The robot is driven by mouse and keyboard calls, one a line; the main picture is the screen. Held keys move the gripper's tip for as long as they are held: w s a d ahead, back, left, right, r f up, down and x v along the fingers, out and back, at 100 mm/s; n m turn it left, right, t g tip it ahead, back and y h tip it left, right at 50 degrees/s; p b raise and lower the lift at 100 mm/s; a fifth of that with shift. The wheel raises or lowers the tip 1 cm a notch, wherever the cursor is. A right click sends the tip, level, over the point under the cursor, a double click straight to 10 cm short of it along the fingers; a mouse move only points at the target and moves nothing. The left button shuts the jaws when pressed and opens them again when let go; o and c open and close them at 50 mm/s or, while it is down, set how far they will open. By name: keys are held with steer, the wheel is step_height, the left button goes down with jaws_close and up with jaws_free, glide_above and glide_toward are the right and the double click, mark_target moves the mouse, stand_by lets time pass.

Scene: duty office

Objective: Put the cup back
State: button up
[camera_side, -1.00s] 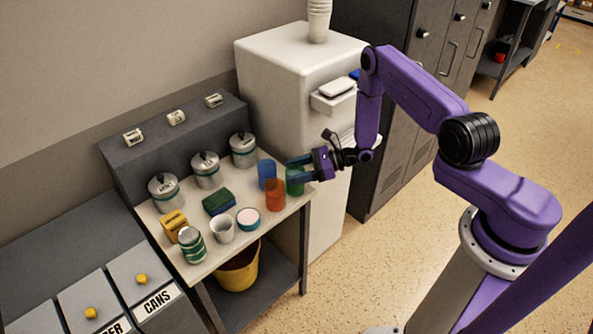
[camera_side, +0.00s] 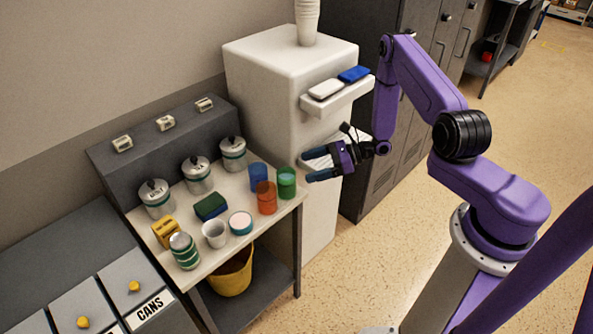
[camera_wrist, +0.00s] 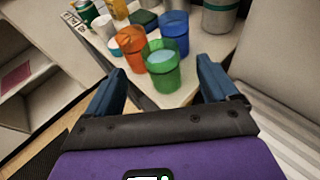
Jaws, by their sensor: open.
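A green see-through cup (camera_side: 287,182) stands upright at the right end of the counter (camera_side: 222,261). An orange cup (camera_side: 267,197) stands to its left and a blue cup (camera_side: 258,177) behind them. A white cup (camera_side: 214,233) stands further left. My gripper (camera_side: 308,165) is open and empty, just right of the green cup and apart from it. In the wrist view the green cup (camera_wrist: 162,70) shows ahead between the open fingers, with a pale blue inside; I cannot tell if that is liquid.
A pink-topped round tub (camera_side: 240,222), a green-and-white can (camera_side: 184,251), a yellow item (camera_side: 165,231), a dark green sponge (camera_side: 210,206) and several lidded canisters (camera_side: 197,175) crowd the counter. A white dispenser (camera_side: 265,90) stands behind. A yellow bucket (camera_side: 232,277) sits below.

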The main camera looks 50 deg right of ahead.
steer(key=v, duration=0.4)
steer(key=s+a+r+n+g, duration=1)
steer(key=a+r+n+g, duration=0.35)
steer(key=n, duration=0.35)
steer(key=s+r+n+t+h, duration=0.1)
steer(key=s+r+n+h, duration=0.2)
steer(key=s+n, duration=0.3)
steer(key=s+d+r+n+t+h, duration=0.1)
steer(key=s+r+n+t+h, duration=0.1)
steer(key=s+n, duration=0.4)
steer(key=s+d+r+n+t+h, duration=0.1)
steer(key=s+r+n+h, duration=0.3)
steer(key=n, duration=0.5)
steer(key=shift+s+d+r+n+h, duration=0.2)
steer(key=shift+s+r+n+h, duration=0.15)
steer(key=shift+s+h, duration=0.6)
